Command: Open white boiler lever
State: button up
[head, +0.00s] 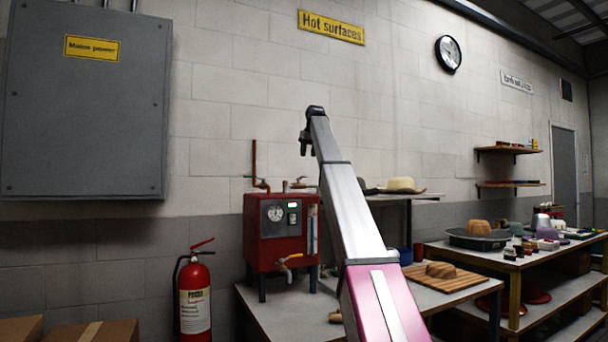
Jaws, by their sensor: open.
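A red boiler (281,232) with a round gauge and a small green display stands on a grey table (268,309). Small valves with levers sit on its top, at the left (261,184) and at the right (298,185). An orange-yellow valve (287,264) with a lever is low on its front. I cannot tell for certain which lever is the white one. My gripper (305,151) is raised above the boiler's right side, fingers pointing down, open and clear of the boiler. My arm runs from bottom centre up to it and hides the area right of the boiler.
A fire extinguisher (194,296) stands left of the table, with cardboard boxes (95,331) beyond it. A wooden board (447,280) with a brown hat form lies right of my arm. Hats rest on a shelf (415,197) behind. A grey cabinet (85,110) hangs at left.

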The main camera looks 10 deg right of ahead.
jog(key=x, duration=1)
grip_shut()
